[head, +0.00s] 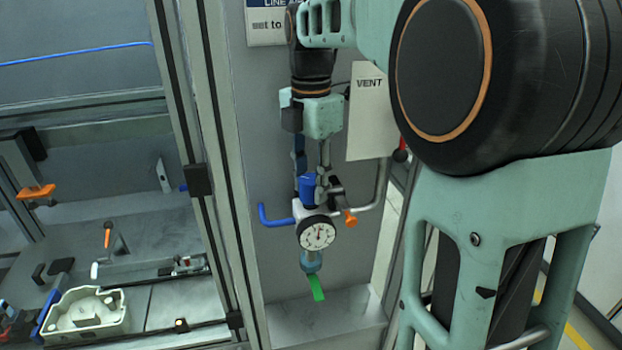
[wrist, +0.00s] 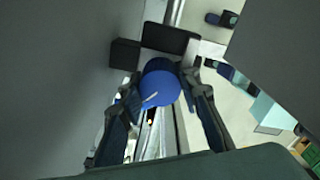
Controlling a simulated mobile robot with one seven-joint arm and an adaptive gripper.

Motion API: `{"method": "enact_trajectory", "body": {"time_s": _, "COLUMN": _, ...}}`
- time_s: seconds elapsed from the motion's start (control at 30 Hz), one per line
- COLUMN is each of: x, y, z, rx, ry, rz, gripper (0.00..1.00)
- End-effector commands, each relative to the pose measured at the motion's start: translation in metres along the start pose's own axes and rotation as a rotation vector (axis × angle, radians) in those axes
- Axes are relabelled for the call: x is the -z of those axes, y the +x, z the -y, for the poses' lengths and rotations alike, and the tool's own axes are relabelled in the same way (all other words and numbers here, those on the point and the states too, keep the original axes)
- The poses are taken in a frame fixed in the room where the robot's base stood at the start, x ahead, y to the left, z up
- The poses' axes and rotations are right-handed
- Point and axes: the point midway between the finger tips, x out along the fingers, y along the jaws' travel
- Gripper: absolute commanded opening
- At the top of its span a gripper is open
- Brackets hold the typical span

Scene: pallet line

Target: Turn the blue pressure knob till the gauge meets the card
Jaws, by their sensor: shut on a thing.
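The blue pressure knob (head: 307,188) sits on top of the regulator, above the round white gauge (head: 316,233). The gauge's needle shows, but its scale is too small to read. My gripper (head: 316,184) points down over the regulator from above. In the wrist view my gripper (wrist: 162,92) has one finger on each side of the blue knob (wrist: 160,82), shut on it. A white line shows on the knob's top.
A "VENT" sign (head: 371,112) hangs at the right of the regulator, near a red-tipped lever (head: 401,152). A blue hose (head: 272,217) leaves to the left, and an orange part (head: 350,217) sits at the right. A green tag (head: 316,287) hangs below. A frame post (head: 214,150) stands left.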

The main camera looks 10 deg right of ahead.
Motion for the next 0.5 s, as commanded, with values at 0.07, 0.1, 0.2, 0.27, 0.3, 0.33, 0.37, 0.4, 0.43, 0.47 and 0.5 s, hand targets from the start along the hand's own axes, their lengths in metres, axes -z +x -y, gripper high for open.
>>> {"method": "enact_trajectory", "body": {"time_s": 0.07, "x": 0.0002, "y": -0.0009, "z": -0.0003, "rx": -0.001, "ry": -0.025, "rz": 0.0, "gripper": 0.07}}
{"method": "enact_trajectory", "body": {"time_s": 0.1, "x": 0.0002, "y": -0.0008, "z": -0.0003, "rx": -0.001, "ry": -0.035, "rz": 0.0, "gripper": 0.07}}
{"method": "enact_trajectory", "body": {"time_s": 0.2, "x": 0.0002, "y": -0.0006, "z": -0.0002, "rx": -0.001, "ry": -0.054, "rz": 0.0, "gripper": 0.07}}
{"method": "enact_trajectory", "body": {"time_s": 0.27, "x": 0.0002, "y": -0.0005, "z": -0.0002, "rx": -0.001, "ry": -0.061, "rz": 0.0, "gripper": 0.07}}
{"method": "enact_trajectory", "body": {"time_s": 0.3, "x": 0.0002, "y": -0.0004, "z": -0.0002, "rx": -0.001, "ry": -0.064, "rz": 0.0, "gripper": 0.07}}
{"method": "enact_trajectory", "body": {"time_s": 0.33, "x": 0.0002, "y": -0.0004, "z": -0.0002, "rx": -0.001, "ry": -0.065, "rz": 0.0, "gripper": 0.07}}
{"method": "enact_trajectory", "body": {"time_s": 0.37, "x": 0.0002, "y": -0.0003, "z": -0.0003, "rx": -0.001, "ry": -0.066, "rz": 0.0, "gripper": 0.07}}
{"method": "enact_trajectory", "body": {"time_s": 0.4, "x": 0.0002, "y": -0.0003, "z": -0.0003, "rx": -0.001, "ry": -0.067, "rz": 0.0, "gripper": 0.07}}
{"method": "enact_trajectory", "body": {"time_s": 0.43, "x": 0.0002, "y": -0.0003, "z": -0.0003, "rx": -0.001, "ry": -0.068, "rz": 0.0, "gripper": 0.07}}
{"method": "enact_trajectory", "body": {"time_s": 0.47, "x": 0.0002, "y": -0.0003, "z": -0.0003, "rx": -0.001, "ry": -0.068, "rz": 0.0, "gripper": 0.07}}
{"method": "enact_trajectory", "body": {"time_s": 0.5, "x": 0.0002, "y": -0.0002, "z": -0.0003, "rx": -0.001, "ry": -0.068, "rz": 0.0, "gripper": 0.07}}
